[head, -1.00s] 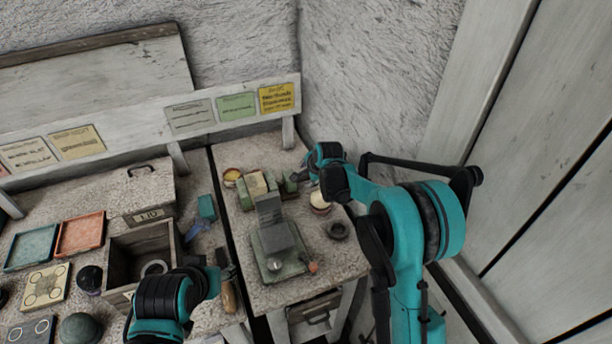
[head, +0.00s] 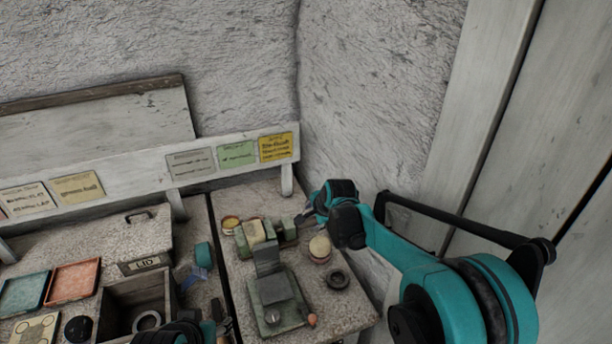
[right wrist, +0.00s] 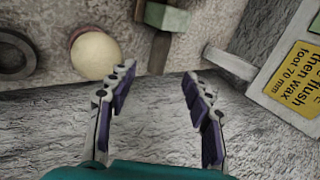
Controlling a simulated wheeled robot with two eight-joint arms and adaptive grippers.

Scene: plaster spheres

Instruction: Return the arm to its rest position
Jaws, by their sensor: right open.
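My right arm reaches in from the right in the head view. Its gripper (head: 308,214) hangs over the back of the right-hand bench, close to a green block device and a cream ball. In the right wrist view the two fingers (right wrist: 157,90) stand wide apart with nothing between them.
A grey-green press-like device (head: 275,300) stands on the right-hand bench (head: 345,312), with a dark ring (head: 338,279) beside it. A wooden box (head: 125,307) and a lid (head: 145,240) are at left. A yellow sign (head: 276,147) hangs on the rail behind. A rough wall is close behind the right gripper.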

